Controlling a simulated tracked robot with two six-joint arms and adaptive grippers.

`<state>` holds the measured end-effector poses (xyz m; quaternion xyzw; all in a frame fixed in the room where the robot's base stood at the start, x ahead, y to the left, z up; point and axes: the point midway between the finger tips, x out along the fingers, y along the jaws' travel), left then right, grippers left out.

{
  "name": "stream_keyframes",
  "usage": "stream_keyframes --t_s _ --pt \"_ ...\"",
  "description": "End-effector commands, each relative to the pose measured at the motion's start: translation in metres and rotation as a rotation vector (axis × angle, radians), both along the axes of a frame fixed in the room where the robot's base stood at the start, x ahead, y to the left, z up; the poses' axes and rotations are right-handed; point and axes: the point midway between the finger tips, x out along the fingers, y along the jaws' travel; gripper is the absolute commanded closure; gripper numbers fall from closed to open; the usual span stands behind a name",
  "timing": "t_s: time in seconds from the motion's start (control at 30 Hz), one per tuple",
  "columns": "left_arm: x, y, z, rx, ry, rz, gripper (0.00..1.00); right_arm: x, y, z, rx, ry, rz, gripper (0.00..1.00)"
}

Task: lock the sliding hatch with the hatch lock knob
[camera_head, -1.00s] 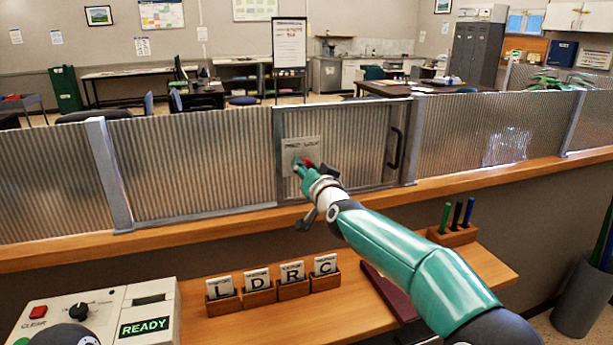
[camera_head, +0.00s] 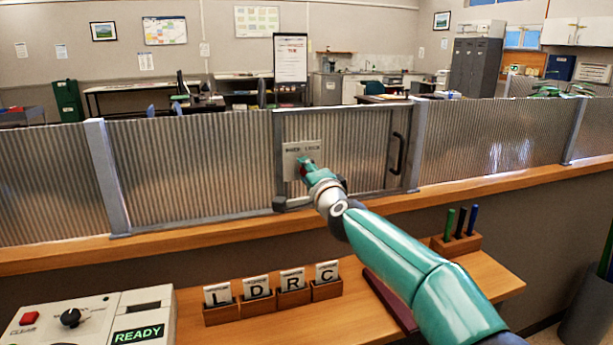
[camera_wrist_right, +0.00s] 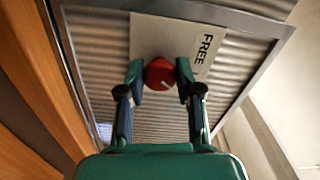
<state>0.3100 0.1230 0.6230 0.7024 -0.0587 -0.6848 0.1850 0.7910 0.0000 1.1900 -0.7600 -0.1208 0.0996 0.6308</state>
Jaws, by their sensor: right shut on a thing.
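The sliding hatch (camera_head: 345,140) is a ribbed translucent panel in a grey metal frame, with a dark upright handle (camera_head: 397,153) on its right side. A pale plate (camera_head: 290,149) with lettering is at its left. In the right wrist view the plate (camera_wrist_right: 150,32) reads FREE; the rest of its lettering is out of frame. The hatch lock knob (camera_wrist_right: 159,74) is round and red with a small white mark. My right gripper (camera_wrist_right: 160,78) is shut on the knob, one fingertip on each side. In the head view the gripper (camera_head: 307,167) partly covers it. My left gripper is not in view.
A wooden ledge (camera_head: 220,233) runs below the screen. On the lower desk stand lettered card holders (camera_head: 255,299), a pen block (camera_head: 455,243) and a console with a READY display (camera_head: 138,334). A dark red folder (camera_head: 390,300) lies under my right arm.

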Motion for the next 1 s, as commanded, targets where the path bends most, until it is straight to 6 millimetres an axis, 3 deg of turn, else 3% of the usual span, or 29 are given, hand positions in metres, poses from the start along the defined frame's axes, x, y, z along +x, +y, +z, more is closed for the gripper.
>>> stream_keyframes --t_s 0.33,0.9,0.93,1.0 --pt "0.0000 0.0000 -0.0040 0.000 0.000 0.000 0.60 0.0012 -0.0019 -0.0035 0.160 0.057 -0.003 1.00" --pt "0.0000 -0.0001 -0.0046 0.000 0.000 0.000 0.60 0.0014 -0.0017 -0.0055 0.191 0.070 -0.003 1.00" --pt "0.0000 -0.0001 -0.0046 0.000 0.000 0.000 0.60 0.0014 -0.0016 -0.0056 0.191 0.070 -0.003 0.61" --pt "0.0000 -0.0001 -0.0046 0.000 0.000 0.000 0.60 0.0013 -0.0015 -0.0054 0.191 0.070 -0.002 0.49"
